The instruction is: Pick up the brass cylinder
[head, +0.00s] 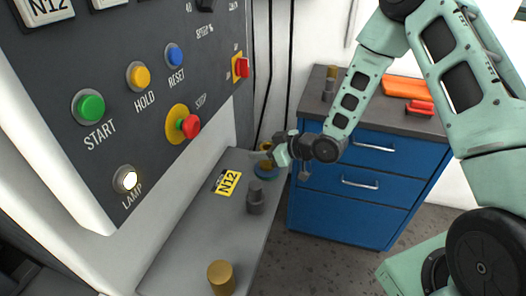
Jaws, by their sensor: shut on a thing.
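A brass cylinder (221,278) stands upright on the grey ledge, near the bottom of the head view, apart from my gripper. My gripper (268,154) is farther back, over the far end of the ledge. It is shut on a small brass-coloured piece (265,146), mostly hidden by the fingers. A round blue base (266,172) shows just below the gripper. I cannot tell whether the held piece touches it.
A control panel (110,70) with buttons rises at left. A blue cabinet (345,190) stands behind, with a brass-topped piece (330,75) and orange-red items (405,88) on top.

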